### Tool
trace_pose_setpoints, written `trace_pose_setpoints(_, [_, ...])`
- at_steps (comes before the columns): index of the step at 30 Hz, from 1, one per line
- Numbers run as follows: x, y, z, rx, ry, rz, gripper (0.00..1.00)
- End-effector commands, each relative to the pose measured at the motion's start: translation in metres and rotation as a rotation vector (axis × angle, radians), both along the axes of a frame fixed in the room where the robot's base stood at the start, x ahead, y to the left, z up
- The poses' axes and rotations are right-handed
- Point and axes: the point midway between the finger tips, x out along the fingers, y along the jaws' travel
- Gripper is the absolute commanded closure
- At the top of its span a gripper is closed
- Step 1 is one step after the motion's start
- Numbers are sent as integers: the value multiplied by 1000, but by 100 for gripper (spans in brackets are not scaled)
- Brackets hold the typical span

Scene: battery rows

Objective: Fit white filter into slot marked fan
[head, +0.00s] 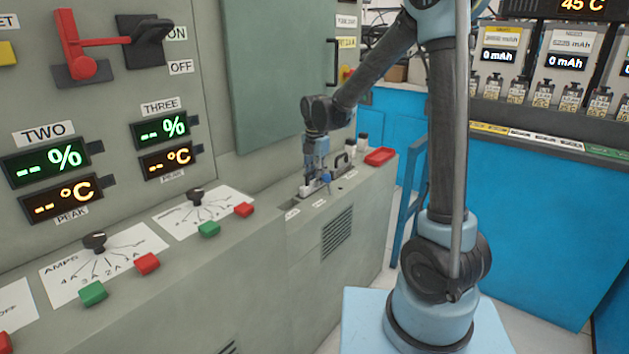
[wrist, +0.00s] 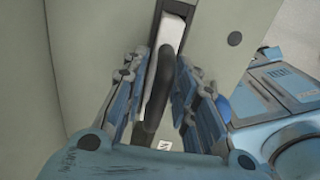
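My gripper (head: 317,180) points down at the ledge of the grey cabinet, over a slot area with small labels. In the wrist view, my gripper's blue fingers (wrist: 163,85) are close together on both sides of a black handle (wrist: 154,92). The white filter (wrist: 173,32) shows just beyond the fingertips, in line with the handle, inside or over a dark narrow slot (wrist: 157,22). A white part (head: 305,190) also shows beside the fingers in the head view. How deep the filter sits is hidden. The label writing is too small to read.
The cabinet's panel (head: 285,75) rises close on the left. Dials and red and green buttons line the near ledge.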

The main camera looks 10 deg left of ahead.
Motion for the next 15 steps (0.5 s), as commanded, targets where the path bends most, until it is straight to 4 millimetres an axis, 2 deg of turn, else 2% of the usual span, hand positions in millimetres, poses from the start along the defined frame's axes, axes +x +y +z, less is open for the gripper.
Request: trace_pose_setpoints(15, [-1,0,85,0,0,1,74])
